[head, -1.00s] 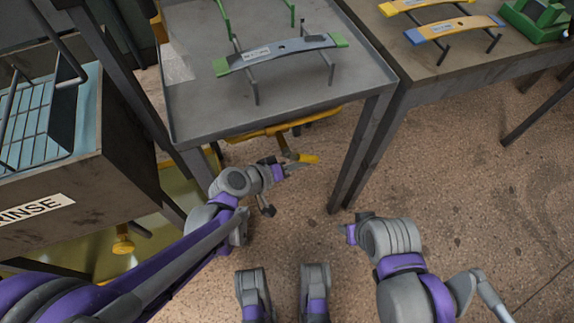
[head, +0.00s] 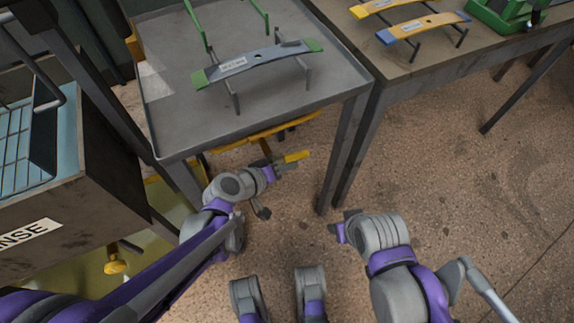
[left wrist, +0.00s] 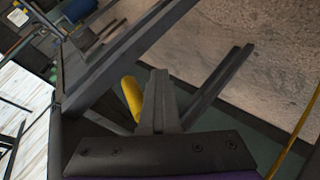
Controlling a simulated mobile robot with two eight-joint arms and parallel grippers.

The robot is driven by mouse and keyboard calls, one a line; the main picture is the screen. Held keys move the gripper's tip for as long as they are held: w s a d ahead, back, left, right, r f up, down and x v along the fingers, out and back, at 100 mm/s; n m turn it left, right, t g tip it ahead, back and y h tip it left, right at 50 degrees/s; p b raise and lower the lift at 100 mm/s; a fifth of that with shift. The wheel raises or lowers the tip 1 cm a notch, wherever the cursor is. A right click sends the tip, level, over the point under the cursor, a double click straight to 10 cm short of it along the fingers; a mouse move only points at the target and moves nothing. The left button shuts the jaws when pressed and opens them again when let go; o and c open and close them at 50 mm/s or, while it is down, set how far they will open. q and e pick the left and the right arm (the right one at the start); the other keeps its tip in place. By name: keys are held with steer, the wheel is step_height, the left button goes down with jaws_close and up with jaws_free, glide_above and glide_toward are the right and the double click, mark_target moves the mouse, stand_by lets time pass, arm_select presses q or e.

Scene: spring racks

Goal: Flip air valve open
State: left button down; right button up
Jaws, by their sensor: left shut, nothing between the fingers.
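A yellow lever (head: 296,156), which looks like the air valve handle, sticks out below the grey steel tray table's front edge in the head view. Its mounting is hidden. In the left wrist view the yellow lever (left wrist: 131,98) stands just left of the fingertips, partly hidden behind them. My left gripper (head: 277,163) is shut and empty, close to the lever's left end; I cannot tell whether they touch. Its closed fingers also show in the left wrist view (left wrist: 158,100). My right gripper (head: 338,229) hangs over the floor, away from the lever; its jaw opening is unclear.
The tray table (head: 180,105) holds a grey leaf spring (head: 255,63) with green ends. Its front leg (head: 345,150) stands right of the lever. A rinse tank (head: 95,180) is at left. Floor in front is open.

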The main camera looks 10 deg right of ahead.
arm_select(q)
steer(key=shift+w+d+r, duration=0.15)
steer(key=shift+d+r, duration=0.15)
steer(key=shift+r, duration=0.1)
stand_by(0.5)
steer(key=s+a+f+b, duration=0.2)
steer(key=s+a+f, duration=0.2)
steer(key=a+f, duration=0.3)
steer(key=shift+f+b, duration=0.3)
steer(key=shift+f, duration=0.9)
steer(key=shift+s+a, duration=0.1)
steer(key=shift+a, duration=0.05)
